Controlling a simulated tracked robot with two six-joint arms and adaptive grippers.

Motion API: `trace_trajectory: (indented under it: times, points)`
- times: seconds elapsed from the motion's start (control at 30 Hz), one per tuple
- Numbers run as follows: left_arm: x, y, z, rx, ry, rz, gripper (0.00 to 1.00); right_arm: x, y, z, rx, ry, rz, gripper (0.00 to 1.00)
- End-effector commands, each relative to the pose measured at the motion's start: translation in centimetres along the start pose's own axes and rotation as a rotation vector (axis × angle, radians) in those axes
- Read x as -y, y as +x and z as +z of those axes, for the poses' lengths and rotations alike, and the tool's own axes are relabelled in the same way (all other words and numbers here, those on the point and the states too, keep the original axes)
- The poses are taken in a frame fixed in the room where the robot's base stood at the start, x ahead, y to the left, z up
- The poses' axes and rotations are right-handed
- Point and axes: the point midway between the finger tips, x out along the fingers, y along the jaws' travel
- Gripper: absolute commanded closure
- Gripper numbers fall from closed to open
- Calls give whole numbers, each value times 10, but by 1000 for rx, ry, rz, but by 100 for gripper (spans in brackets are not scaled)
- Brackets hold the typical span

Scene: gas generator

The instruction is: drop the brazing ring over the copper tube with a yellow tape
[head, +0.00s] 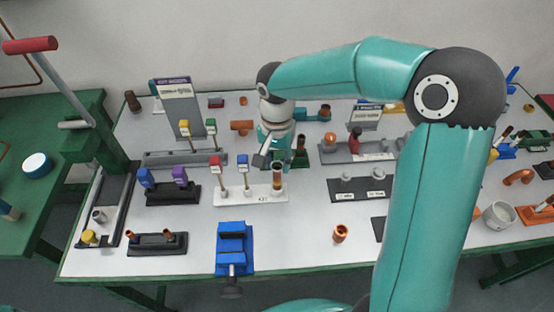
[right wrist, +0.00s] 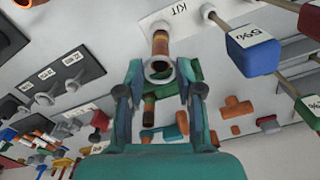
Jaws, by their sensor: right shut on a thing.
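A copper tube (head: 277,178) stands upright on the white kit plate (head: 236,197); it has a yellowish-brown band. In the right wrist view the tube (right wrist: 160,43) points toward the camera. A pale ring (right wrist: 158,69) shows at its near end, between my fingertips; whether it rests on the tube or is just above it, I cannot tell. My right gripper (head: 266,157) is beside the tube's top, seen partly from behind. In the wrist view my right gripper (right wrist: 159,78) is shut on the ring. My left gripper is not in view.
Brushes with red and blue tags (head: 242,160) stand on the same plate, left of the tube. A green holder with tubes (head: 300,158) is just behind. A blue vise (head: 234,245) and a loose copper fitting (head: 340,233) lie in front. My right arm covers much of the right side.

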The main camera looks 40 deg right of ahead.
Motion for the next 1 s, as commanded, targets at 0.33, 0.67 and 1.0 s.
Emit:
trace_trajectory:
  times: [0.33, 0.67, 1.0]
  points:
    - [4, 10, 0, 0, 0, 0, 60, 0, 13, 0, 0, 0, 1, 76]
    - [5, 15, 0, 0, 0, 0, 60, 0, 18, 0, 0, 0, 0, 76]
    - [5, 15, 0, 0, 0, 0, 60, 0, 18, 0, 0, 0, 0, 42]
